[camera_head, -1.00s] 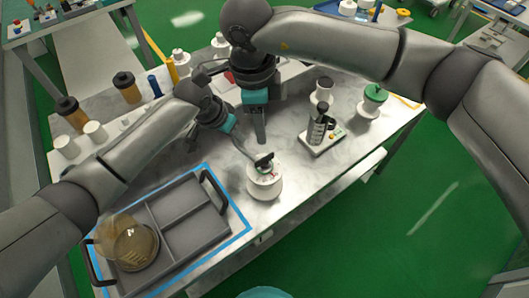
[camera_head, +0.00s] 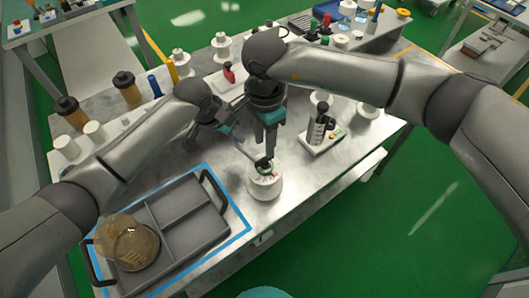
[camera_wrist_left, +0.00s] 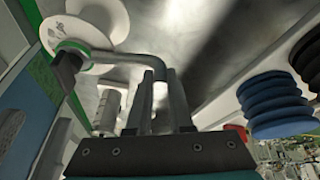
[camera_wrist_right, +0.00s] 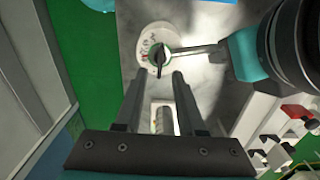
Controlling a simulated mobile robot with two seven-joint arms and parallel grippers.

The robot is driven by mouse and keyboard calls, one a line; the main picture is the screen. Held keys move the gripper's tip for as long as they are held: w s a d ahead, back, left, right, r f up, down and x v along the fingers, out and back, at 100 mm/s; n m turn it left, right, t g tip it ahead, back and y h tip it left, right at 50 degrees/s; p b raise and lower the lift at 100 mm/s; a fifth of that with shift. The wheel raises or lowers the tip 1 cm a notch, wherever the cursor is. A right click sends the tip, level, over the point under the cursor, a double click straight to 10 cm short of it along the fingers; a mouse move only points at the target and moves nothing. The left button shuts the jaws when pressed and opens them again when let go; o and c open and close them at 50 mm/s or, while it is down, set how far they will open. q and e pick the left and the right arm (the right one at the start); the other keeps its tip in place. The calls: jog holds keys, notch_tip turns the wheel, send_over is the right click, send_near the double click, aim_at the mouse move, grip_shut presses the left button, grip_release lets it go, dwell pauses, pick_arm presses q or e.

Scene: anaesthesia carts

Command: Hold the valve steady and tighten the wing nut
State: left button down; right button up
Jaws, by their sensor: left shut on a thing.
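The valve is a white round body (camera_head: 265,184) on the bench, with a green ring and a dark wing nut (camera_head: 263,163) on top. A grey pipe (camera_wrist_left: 125,57) runs from its side and bends between the fingers of my left gripper (camera_wrist_left: 158,80), which is shut on it. My right gripper (camera_wrist_right: 158,80) points down at the wing nut (camera_wrist_right: 160,58) from above; its fingers are apart. In the right wrist view the dark wing shows in line with the gap between the fingertips. I cannot tell whether they touch it.
A grey divided tray (camera_head: 185,222) with an amber container (camera_head: 130,240) stands left of the valve. A small stand with a dark cylinder (camera_head: 318,135) is on the right. Several white bottles and jars stand behind. The bench's front edge is close to the valve.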

aim_at(264, 157)
jog(key=shift+f, duration=2.8)
grip_shut()
